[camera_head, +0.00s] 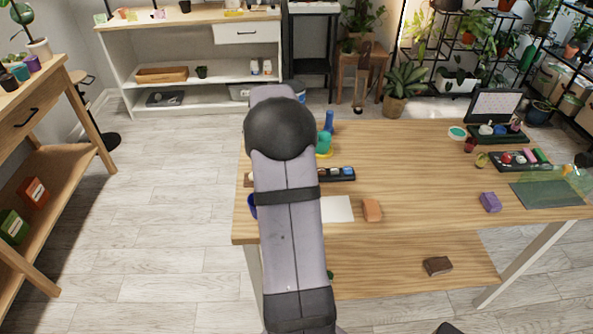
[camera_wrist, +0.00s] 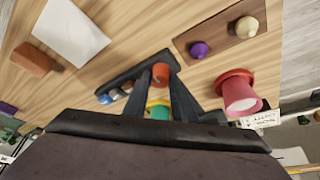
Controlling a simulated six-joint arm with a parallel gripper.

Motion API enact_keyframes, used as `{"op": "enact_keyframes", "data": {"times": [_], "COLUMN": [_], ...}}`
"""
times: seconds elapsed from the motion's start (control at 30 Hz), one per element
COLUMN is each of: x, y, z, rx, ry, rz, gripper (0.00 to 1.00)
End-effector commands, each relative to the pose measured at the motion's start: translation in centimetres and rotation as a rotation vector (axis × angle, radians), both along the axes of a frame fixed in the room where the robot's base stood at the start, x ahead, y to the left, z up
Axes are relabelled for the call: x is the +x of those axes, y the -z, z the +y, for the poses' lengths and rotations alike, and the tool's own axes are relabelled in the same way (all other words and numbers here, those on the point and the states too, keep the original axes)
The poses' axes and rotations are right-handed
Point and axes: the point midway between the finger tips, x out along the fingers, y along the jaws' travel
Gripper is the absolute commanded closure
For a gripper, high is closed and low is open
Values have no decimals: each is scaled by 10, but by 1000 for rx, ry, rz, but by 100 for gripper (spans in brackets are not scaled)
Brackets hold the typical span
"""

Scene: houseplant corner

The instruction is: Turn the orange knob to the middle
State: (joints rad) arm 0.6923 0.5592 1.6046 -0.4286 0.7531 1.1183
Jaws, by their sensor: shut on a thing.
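The orange knob (camera_wrist: 160,73) shows in the wrist view at the end of a long black panel (camera_wrist: 136,70). My gripper (camera_wrist: 160,74) has its two dark fingers on either side of the knob and is shut on it. Other knobs in blue and white (camera_wrist: 115,94) sit along the same panel, partly behind my wrist. In the head view the panel (camera_head: 343,179) pokes out to the right of my arm. The orange knob and my fingertips are hidden behind my arm there. I cannot make out the knob's pointer direction.
A white sheet (camera_head: 338,209) and an orange-brown block (camera_head: 372,210) lie nearer the table's front edge. A brown board with purple and cream knobs (camera_wrist: 220,36) and a red-pink pot (camera_wrist: 241,93) are near my gripper. The table's middle (camera_head: 420,180) is clear.

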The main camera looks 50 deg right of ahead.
Motion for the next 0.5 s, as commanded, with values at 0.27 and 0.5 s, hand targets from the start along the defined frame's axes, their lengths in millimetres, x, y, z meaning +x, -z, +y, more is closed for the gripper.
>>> {"op": "enact_keyframes", "data": {"times": [0.27, 0.5], "x": [1, 1], "y": [0, 0], "z": [1, 1], "rx": [1, 2], "ry": [43, 43], "rz": [1, 0], "gripper": [98, 98]}}
